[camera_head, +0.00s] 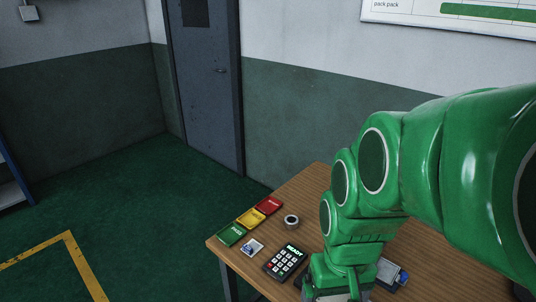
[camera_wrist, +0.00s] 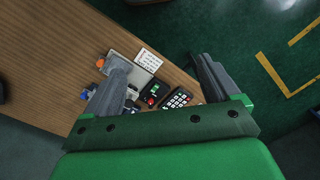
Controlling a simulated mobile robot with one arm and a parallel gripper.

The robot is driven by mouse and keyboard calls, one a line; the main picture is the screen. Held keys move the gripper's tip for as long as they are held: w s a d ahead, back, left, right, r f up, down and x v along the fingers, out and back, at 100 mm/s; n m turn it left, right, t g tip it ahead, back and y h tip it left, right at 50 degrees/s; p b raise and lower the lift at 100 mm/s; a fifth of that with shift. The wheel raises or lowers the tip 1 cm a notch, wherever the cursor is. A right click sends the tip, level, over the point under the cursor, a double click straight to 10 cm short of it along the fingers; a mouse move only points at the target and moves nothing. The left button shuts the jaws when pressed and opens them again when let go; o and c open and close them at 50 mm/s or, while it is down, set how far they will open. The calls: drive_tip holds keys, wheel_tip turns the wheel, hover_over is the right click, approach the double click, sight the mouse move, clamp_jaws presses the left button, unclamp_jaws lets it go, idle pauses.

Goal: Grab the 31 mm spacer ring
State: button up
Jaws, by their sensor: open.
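A small grey ring (camera_head: 291,221) lies flat on the wooden table in the head view, right of the coloured trays. It looks like the spacer ring, but its size cannot be read. I cannot make it out in the wrist view. My gripper (camera_wrist: 160,62) is open, its two dark fingers spread wide with nothing held between them. It hangs above the table, with a keypad and a small black box showing beyond and between the fingers. In the head view my arm reaches down at the right, nearer the camera than the ring and apart from it.
Red (camera_head: 268,205), yellow (camera_head: 250,217) and green (camera_head: 231,235) trays line the table's left edge. A white card (camera_head: 252,247) and a keypad reading READY (camera_head: 284,262) lie nearer. A metal plate (camera_wrist: 126,45) with small parts lies by a finger. Table (camera_head: 310,190) is bare behind the ring.

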drive_tip(key=w+a+f+n+t, duration=0.1)
drive_tip(key=w+a+t, duration=0.15)
drive_tip(key=w, duration=0.75)
drive_tip(key=w+d+f+n+t+h, duration=0.1)
drive_tip(key=w+d+f+n+t, duration=0.1)
drive_tip(key=w+d+f+n, duration=0.45)
drive_tip(key=w+d+f+n+t+h, duration=0.2)
drive_tip(key=w+n, duration=0.2)
drive_tip(key=w, duration=0.6)
drive_tip(key=w+d+f+n+t+h, duration=0.1)
drive_tip(key=w+d+f+n+t, duration=0.1)
drive_tip(key=w+d+f+n, duration=0.45)
drive_tip(key=n+t+y, duration=0.5)
drive_tip(key=n+y, duration=0.1)
drive_tip(key=n, duration=1.2)
approach(290, 218)
drive_tip(key=shift+w+d+r, duration=0.1)
drive_tip(key=shift+d+r, duration=0.05)
drive_tip(key=shift+d, duration=0.3)
drive_tip(key=shift+a+f+n, duration=0.5)
drive_tip(key=shift+a+n, duration=0.1)
drive_tip(key=shift+n, duration=0.3)
drive_tip(key=shift+r+x, duration=0.15)
drive_tip(key=shift+x, duration=1.75)
drive_tip(key=shift+r+x, duration=0.1)
drive_tip(key=shift+x, duration=1.8)
drive_tip(key=shift+w+d, duration=0.1)
drive_tip(key=shift+w, duration=0.05)
drive_tip(key=shift+c, duration=0.2)
